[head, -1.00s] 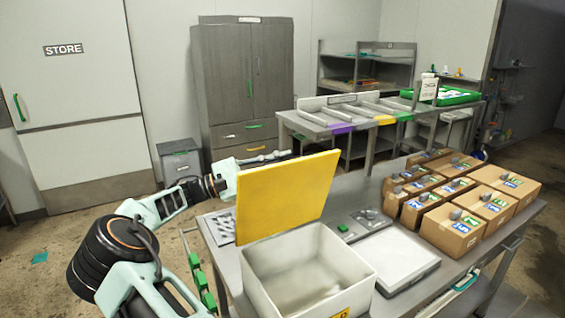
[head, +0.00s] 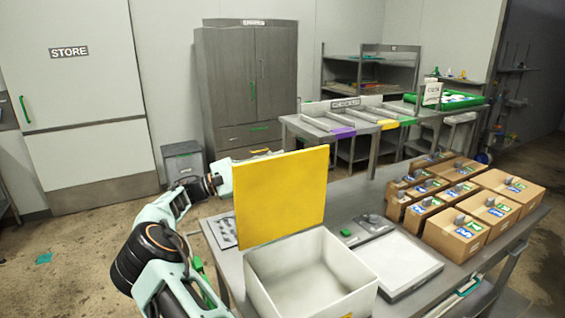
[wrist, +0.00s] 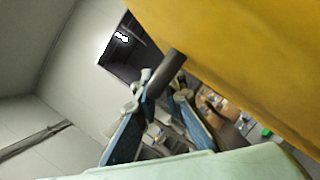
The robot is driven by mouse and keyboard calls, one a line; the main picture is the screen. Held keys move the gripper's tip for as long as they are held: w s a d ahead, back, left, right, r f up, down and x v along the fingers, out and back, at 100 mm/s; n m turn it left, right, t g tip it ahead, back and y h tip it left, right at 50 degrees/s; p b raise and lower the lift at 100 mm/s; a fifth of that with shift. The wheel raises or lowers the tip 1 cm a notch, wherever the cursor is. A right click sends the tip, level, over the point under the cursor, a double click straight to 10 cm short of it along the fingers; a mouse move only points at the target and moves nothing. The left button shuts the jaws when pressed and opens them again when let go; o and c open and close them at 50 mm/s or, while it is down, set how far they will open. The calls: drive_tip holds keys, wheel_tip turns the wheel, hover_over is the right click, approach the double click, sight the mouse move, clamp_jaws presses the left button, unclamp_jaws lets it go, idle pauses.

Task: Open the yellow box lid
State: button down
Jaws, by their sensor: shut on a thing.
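The yellow lid (head: 280,195) stands raised, close to upright, along the back left edge of a white open-topped box (head: 312,272). The box looks empty inside. In the head view my arm reaches to the lid's left edge, and the lid hides my fingers. The wrist view shows my gripper (wrist: 160,97) with blue fingers on either side of a dark grey bar-shaped handle (wrist: 167,68), shut on it. The underside of the grip is partly hidden. The yellow lid (wrist: 250,55) fills the upper right of that view.
The box stands on a grey metal table (head: 345,205). A pale flat-topped unit (head: 395,262) sits right of it, and several cardboard boxes (head: 466,228) beyond. A perforated plate (head: 220,230) lies left of the lid. Open floor separates the table from the grey cabinet (head: 247,85).

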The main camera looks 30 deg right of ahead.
drive_tip(key=shift+w+f+n+t+h, duration=0.15)
drive_tip(key=shift+w+f+n+t, duration=0.1)
drive_tip(key=shift+w+n, duration=0.55)
drive_tip(key=shift+w+f+n+t+h, duration=0.15)
drive_tip(key=shift+w+f+n+t, duration=0.2)
drive_tip(key=shift+w, duration=0.7)
drive_tip(key=shift+r, duration=0.1)
drive_tip(key=c, duration=2.3)
unclamp_jaws()
drive_tip(key=shift+c, duration=0.2)
drive_tip(key=shift+o, duration=0.2)
drive_tip(key=v, duration=0.7)
drive_tip(key=shift+a, duration=0.15)
